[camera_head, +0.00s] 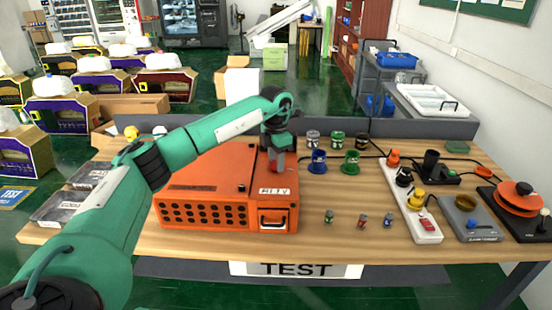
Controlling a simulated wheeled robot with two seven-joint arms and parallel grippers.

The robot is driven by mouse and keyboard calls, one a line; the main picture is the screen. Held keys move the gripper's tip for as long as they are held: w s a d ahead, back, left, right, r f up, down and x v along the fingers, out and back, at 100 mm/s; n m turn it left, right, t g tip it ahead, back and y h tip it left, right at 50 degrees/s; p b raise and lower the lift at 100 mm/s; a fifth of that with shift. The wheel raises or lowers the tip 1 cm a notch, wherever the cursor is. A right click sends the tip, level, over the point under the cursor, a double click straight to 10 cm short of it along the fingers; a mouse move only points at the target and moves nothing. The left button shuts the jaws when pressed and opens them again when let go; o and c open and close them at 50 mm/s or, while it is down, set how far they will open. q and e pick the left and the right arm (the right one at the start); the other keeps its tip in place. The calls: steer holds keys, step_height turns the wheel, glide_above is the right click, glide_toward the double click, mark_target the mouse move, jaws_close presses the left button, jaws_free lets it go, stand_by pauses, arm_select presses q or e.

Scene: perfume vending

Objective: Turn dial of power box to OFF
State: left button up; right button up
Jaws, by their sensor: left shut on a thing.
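The orange power box (200,187) stands on the wooden table, left of its middle. Its front has rows of dark holes, a white label with dark letters and a handle at the right. My left gripper (277,166) reaches over the box and points down at its back right corner. It is shut on a small reddish part there, which I take for the dial; the fingers hide most of it, so its setting cannot be read. My right gripper is not in view.
Blue (317,162) and green (350,163) cup holders stand right of the box. Several small bottles stand in front of them. A white power strip (419,214) with plugs, a grey scale (470,220) and an orange disc device (515,197) fill the right side.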

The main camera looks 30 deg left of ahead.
arm_select(q)
steer(key=n, duration=0.5)
steer(key=shift+r+p, duration=0.1)
steer(key=shift+p, duration=0.3)
steer(key=shift+n, duration=1.2)
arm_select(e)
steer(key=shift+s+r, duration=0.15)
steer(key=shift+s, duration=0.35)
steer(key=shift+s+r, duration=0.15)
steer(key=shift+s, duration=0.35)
arm_select(q)
steer(key=o, duration=1)
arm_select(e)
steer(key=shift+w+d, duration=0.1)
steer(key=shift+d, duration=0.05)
